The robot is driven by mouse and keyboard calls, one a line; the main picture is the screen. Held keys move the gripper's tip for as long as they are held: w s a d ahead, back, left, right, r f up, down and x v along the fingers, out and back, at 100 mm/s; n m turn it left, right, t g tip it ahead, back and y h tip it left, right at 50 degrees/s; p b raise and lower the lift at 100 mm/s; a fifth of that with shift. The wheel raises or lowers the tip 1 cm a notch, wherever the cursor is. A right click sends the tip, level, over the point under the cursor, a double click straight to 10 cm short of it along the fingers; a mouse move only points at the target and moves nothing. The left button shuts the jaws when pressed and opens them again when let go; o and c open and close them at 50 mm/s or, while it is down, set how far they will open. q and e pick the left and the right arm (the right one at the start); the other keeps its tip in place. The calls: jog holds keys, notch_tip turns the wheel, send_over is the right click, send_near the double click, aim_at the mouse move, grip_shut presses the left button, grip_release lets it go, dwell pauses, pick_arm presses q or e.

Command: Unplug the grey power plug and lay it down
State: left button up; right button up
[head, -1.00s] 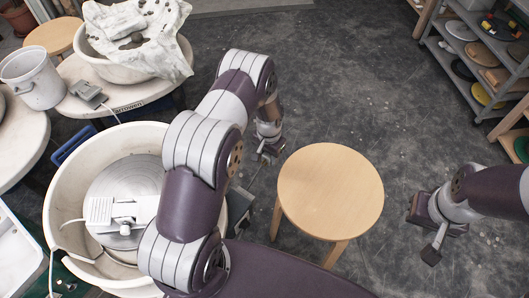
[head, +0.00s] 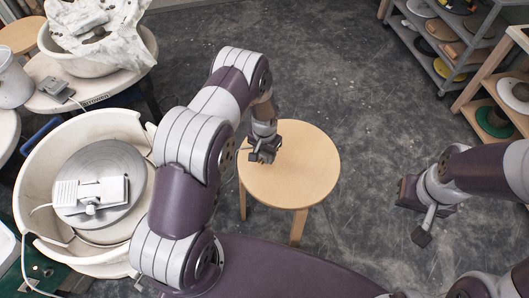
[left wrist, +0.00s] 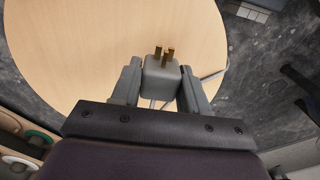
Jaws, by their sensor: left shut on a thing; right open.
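The grey power plug (left wrist: 161,77) is between the fingers of my left gripper (left wrist: 158,88), which is shut on it. Its brass pins show clearly in the left wrist view and point away from the gripper. In the head view my left gripper (head: 262,156) is over the left part of the round wooden stool (head: 300,180). The plug is too small there to make out well, and I cannot tell whether it touches the seat. My right gripper (head: 418,212) is open and empty, off to the right above the floor.
A pottery wheel (head: 130,165) in a white basin, with a pedal on it, stands at the left. A table with a small grey pedal (head: 55,90) is behind it. Shelves (head: 470,50) stand at the back right. The stool's seat is otherwise clear.

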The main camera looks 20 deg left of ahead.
pick_arm(q)
jog(key=shift+f, duration=0.1)
jog(key=shift+f+b, duration=1.55)
jog(key=shift+f, duration=0.5)
jog(key=o, duration=1.2)
jog(key=shift+o, duration=0.2)
notch_tip(320, 180, up, 3)
jog(key=p, duration=0.2)
jog(key=shift+r+p, duration=0.15)
jog(key=shift+p, duration=0.2)
notch_tip(320, 180, up, 12)
jog(key=p, duration=0.2)
jog(key=shift+r, duration=0.25)
